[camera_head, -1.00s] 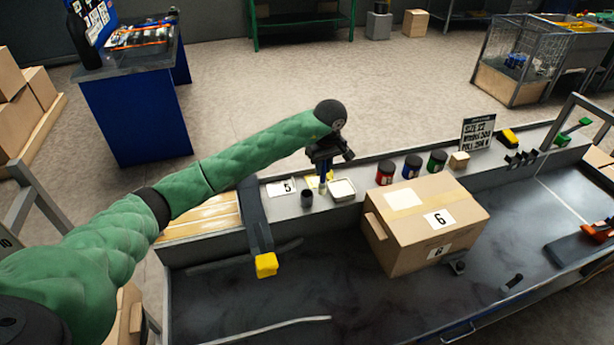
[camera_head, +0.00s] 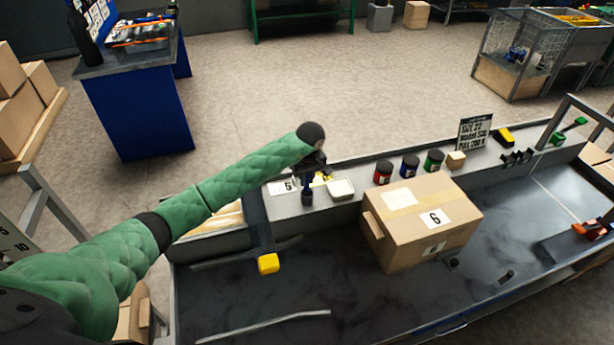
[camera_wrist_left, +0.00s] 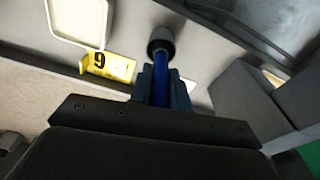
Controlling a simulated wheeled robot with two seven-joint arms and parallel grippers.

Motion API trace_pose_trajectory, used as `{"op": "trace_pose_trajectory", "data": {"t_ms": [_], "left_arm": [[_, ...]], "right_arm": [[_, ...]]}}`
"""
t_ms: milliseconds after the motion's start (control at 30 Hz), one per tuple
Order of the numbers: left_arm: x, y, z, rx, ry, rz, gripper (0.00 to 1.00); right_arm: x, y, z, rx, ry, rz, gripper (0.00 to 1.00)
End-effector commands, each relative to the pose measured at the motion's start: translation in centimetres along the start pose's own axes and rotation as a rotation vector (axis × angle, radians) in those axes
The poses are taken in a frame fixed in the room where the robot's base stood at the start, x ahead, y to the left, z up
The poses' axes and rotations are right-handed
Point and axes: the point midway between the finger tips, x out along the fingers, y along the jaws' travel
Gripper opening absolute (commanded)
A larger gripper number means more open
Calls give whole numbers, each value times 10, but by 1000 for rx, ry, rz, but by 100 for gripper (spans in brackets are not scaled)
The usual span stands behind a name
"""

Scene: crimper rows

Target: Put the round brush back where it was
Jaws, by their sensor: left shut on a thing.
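The round brush has a blue handle, which shows below my left gripper (camera_head: 314,164) in the head view and between its fingers in the wrist view (camera_wrist_left: 160,86). My left gripper is shut on the brush and holds it about upright. A small dark round cup (camera_head: 307,199) stands on the grey ledge directly under the brush. In the wrist view the handle's far end meets a dark round rim (camera_wrist_left: 160,40). I cannot tell how deep the brush sits in it. My right gripper is in neither view.
A white shallow tray (camera_head: 341,188) and a yellow number card (camera_wrist_left: 110,66) lie close beside the cup. A white card marked 5 (camera_head: 281,187) is left of it. Several jars (camera_head: 410,165) stand further right. A carton marked 6 (camera_head: 420,222) sits in front.

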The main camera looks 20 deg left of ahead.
Motion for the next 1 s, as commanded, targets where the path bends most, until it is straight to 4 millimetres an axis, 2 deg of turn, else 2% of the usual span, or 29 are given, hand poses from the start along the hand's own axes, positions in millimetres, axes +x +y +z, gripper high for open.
{"op": "trace_pose_trajectory", "data": {"t_ms": [533, 567, 633, 1000], "left_arm": [[5, 0, 0, 0, 0, 0, 0], [4, 0, 0, 0, 0, 0, 24], [4, 0, 0, 0, 0, 0, 38], [4, 0, 1, 0, 0, 0, 40]], "right_arm": [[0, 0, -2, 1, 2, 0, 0], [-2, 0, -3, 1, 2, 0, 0], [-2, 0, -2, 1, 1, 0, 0], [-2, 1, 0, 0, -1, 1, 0]]}}
